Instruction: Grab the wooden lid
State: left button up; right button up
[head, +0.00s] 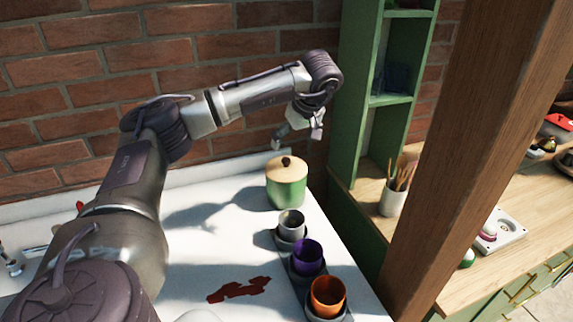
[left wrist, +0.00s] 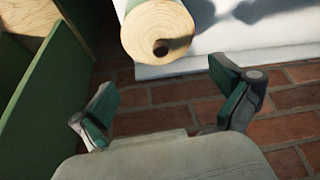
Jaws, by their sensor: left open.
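The wooden lid (head: 287,165), round and pale with a dark knob, sits on a green pot (head: 287,190) at the far right end of the white tabletop. My left gripper (head: 297,133) is above and behind the pot, near the brick wall, apart from the lid. In the left wrist view the lid (left wrist: 158,42) with its dark knob shows at the top, beyond the spread fingers of the left gripper (left wrist: 165,105). The fingers are open and empty. My right gripper is not in view.
Grey (head: 291,223), purple (head: 307,255) and orange (head: 328,295) cups stand in a row in front of the pot. A green shelf (head: 352,110) rises to the right. A wooden post (head: 465,150) stands further right. A red patch (head: 240,289) lies on the white tabletop (head: 190,262).

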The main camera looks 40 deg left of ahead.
aim_at(286, 160)
pick_arm(q)
jog(key=x, duration=0.3)
jog(key=shift+w+a+f, duration=0.1)
jog(key=shift+a+f, duration=0.1)
jog(key=shift+f, duration=0.1)
jog(key=shift+a+f+p, duration=0.2)
jog(key=shift+f+p, duration=0.3)
jog(key=shift+p, duration=0.1)
jog(key=x, duration=0.1)
jog(key=p+x, duration=0.1)
jog(key=x, duration=0.1)
jog(key=shift+a+f, duration=0.15)
jog(key=shift+f, duration=0.1)
jog(key=shift+a+f, duration=0.15)
jog(key=shift+f, duration=0.2)
jog(key=shift+c, duration=0.5)
jog(key=c, duration=1.1)
jog(key=shift+s+d, duration=0.2)
grip_shut()
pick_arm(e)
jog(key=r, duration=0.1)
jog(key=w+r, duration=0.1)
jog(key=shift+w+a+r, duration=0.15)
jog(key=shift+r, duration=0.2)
